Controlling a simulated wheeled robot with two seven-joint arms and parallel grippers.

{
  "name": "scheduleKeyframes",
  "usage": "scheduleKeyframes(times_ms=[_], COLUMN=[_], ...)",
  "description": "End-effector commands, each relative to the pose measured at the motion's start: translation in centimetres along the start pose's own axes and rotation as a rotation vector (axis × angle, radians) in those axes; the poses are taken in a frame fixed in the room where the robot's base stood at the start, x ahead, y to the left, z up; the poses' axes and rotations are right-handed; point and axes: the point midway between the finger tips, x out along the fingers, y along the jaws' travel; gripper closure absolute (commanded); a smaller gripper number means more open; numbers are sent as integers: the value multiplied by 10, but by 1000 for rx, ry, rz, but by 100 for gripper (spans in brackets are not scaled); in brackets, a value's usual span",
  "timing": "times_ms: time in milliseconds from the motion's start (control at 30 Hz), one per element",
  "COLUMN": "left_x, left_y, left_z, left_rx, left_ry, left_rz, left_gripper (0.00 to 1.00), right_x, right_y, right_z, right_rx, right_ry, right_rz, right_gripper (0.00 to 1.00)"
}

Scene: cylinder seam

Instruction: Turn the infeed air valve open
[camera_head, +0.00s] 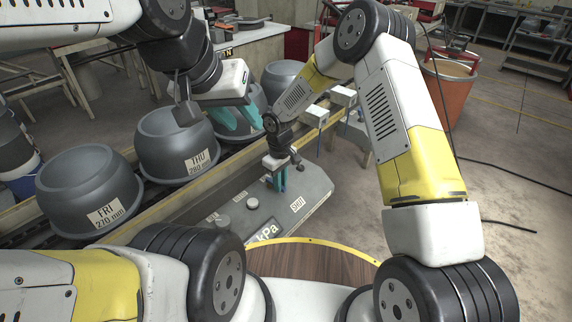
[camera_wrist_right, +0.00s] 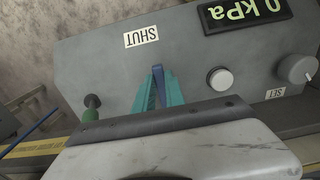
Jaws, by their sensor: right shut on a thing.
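The grey control panel (camera_head: 308,193) slopes beside the conveyor in the head view and fills the right wrist view (camera_wrist_right: 230,60). Its blue valve lever (camera_wrist_right: 159,82) stands between the teal fingers of my right gripper (camera_wrist_right: 158,92), which is shut on it. The lever points toward the SHUT label (camera_wrist_right: 141,37). In the head view my right gripper (camera_head: 277,180) hides most of the lever. The pressure display (camera_wrist_right: 245,13) reads 0 kPa. My left gripper (camera_head: 237,118) is open, its teal fingers apart near the tubs, away from the panel.
Dark tubs marked THU (camera_head: 178,140) and FRI (camera_head: 88,190) stand on the conveyor at left. A white push button (camera_wrist_right: 220,79), a SET knob (camera_wrist_right: 297,69) and a green-based dark knob (camera_wrist_right: 91,108) flank the lever. An orange bin (camera_head: 448,100) stands back right.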

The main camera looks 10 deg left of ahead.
Motion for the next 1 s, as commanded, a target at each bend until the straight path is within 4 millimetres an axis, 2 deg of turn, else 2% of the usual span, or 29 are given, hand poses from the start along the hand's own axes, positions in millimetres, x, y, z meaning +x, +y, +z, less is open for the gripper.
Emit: scheduleKeyframes(times_ms=[1000], left_x=[0], left_y=[0], left_z=[0], left_rx=[0], left_ry=[0], left_rz=[0], left_gripper=[64], right_x=[-1], right_y=[-2], right_z=[0], right_rx=[34], right_ry=[0], right_rz=[1], right_gripper=[100])
